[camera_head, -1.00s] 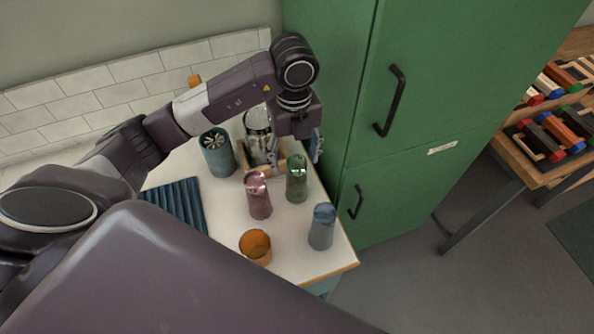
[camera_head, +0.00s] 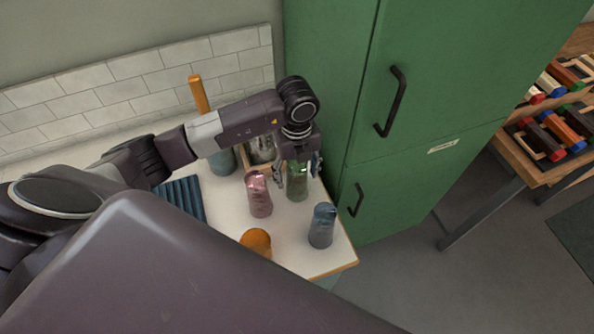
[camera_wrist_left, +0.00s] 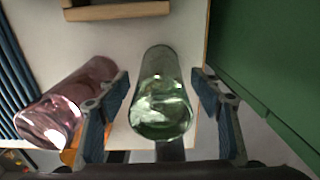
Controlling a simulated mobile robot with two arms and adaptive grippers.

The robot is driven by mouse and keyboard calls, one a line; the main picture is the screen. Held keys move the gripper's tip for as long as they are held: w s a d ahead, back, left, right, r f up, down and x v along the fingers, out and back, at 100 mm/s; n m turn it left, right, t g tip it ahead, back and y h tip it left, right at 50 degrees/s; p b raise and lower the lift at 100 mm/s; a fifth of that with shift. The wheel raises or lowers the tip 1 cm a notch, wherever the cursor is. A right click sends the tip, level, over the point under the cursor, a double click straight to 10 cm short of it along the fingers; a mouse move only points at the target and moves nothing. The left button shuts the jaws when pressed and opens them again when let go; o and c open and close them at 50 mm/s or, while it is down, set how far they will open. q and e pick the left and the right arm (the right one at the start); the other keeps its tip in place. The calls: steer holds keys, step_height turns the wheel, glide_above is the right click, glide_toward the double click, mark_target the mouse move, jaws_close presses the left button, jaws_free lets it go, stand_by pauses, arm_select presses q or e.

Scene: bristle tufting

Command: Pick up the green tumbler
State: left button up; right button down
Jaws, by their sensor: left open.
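The green tumbler (camera_head: 297,187) is a clear green glass standing upright on the white counter, near its right edge. My left gripper (camera_head: 298,172) is open above and around it, with its upper part hidden by the gripper in the head view. In the left wrist view the green tumbler (camera_wrist_left: 160,98) sits between the two open fingers (camera_wrist_left: 163,112), with a gap on each side. The pink tumbler (camera_head: 259,195) stands just left of it and shows beside the left finger in the wrist view (camera_wrist_left: 68,103). My right gripper is not in view.
A blue tumbler (camera_head: 322,225) and an orange tumbler (camera_head: 256,242) stand toward the front of the counter (camera_head: 290,250). A ribbed blue mat (camera_head: 181,197) lies to the left. A wooden holder with a glass and a teal container stand behind. A green cabinet (camera_head: 420,90) closely borders the right side.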

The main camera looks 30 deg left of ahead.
arm_select(q)
steer(key=shift+c, duration=0.4)
jaws_close()
steer(key=shift+r, duration=0.1)
